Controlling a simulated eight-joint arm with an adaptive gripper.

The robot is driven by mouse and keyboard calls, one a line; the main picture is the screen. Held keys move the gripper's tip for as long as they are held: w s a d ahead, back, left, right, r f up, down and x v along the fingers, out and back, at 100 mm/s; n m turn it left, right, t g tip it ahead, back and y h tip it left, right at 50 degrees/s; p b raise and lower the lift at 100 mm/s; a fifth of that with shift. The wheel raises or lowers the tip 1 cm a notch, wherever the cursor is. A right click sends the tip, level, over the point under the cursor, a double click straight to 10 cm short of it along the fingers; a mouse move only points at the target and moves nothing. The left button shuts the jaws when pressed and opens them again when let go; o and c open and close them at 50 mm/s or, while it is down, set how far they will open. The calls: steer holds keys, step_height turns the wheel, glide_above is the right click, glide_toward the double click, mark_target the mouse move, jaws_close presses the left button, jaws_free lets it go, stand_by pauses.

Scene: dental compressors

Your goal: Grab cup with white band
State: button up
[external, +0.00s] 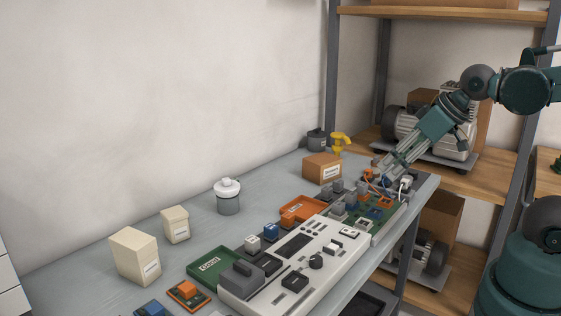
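A small round container (228,198) stands upright on the grey bench near the wall, left of the middle of the external view. It has a grey body and a wide white upper part with a white knob; this is the closest match to a cup with a white band. A dark grey cup-like pot (317,140) stands at the far end of the bench; I cannot make out a white band on it. My gripper (384,172) is over the far right end of the bench, above a green circuit board, well apart from both. Its fingertips are too small to read.
A cardboard box (322,168) and a yellow tap-like part (340,141) stand at the far end. Cream boxes (135,256) stand at left. A white control panel (295,265), green tray (213,266) and orange tray (302,210) fill the front. Bench around the white-topped container is clear.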

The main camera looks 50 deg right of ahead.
steer(key=o, duration=0.8)
steer(key=shift+o, duration=0.2)
steer(key=shift+r, duration=0.1)
